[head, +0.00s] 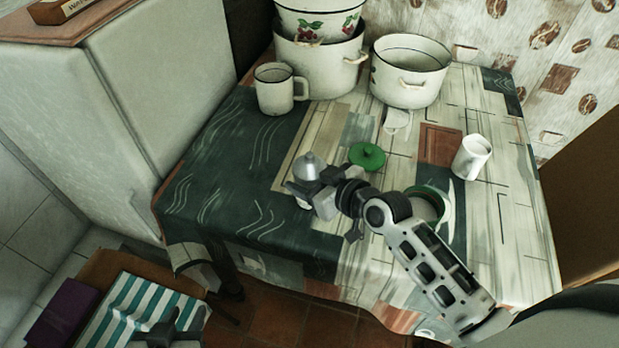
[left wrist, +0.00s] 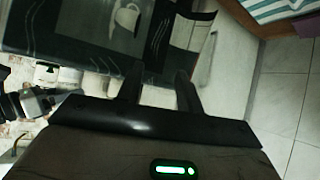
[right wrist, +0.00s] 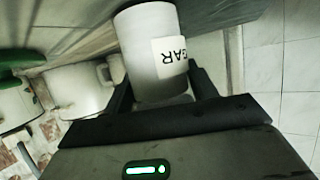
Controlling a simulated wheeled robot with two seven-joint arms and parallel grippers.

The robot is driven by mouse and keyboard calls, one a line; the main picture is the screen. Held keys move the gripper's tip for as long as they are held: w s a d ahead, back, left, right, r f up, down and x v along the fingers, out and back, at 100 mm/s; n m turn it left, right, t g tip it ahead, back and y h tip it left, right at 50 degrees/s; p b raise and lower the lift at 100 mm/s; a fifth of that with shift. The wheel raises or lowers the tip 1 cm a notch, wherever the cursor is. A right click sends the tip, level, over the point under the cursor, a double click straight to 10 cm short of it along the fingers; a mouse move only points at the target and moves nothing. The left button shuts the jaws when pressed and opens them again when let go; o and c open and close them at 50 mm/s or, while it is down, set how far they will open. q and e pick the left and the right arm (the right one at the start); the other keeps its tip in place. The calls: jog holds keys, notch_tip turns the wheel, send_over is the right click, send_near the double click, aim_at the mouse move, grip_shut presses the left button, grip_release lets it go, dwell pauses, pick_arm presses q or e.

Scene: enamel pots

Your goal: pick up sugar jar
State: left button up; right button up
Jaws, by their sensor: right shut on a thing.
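The sugar jar (head: 309,167) is white with a pointed silver lid, near the front of the table in the head view. In the right wrist view the white jar (right wrist: 153,50), with a label whose letters "GAR" show, stands between the fingers. My right gripper (head: 312,194) is shut on it from the front right, hiding part of its body. I cannot tell whether its base touches the table. My left gripper (head: 178,325) is low at the bottom left of the head view, away from the jar. Its fingers in the left wrist view (left wrist: 158,85) are apart and empty.
A green-rimmed vessel (head: 440,199) is partly hidden by my right arm. A white mug (head: 472,158) stands right, an enamel mug (head: 273,90) and a pot (head: 409,77) behind. A striped cloth (head: 125,308) lies below the table.

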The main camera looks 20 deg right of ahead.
aim_at(319, 170)
jog(key=shift+r, duration=0.5)
notch_tip(319, 170, up, 3)
jog(key=shift+d+f, duration=0.1)
jog(key=s+d+r, duration=0.9)
jog(key=s, duration=0.1)
jog(key=shift+s+r, duration=0.15)
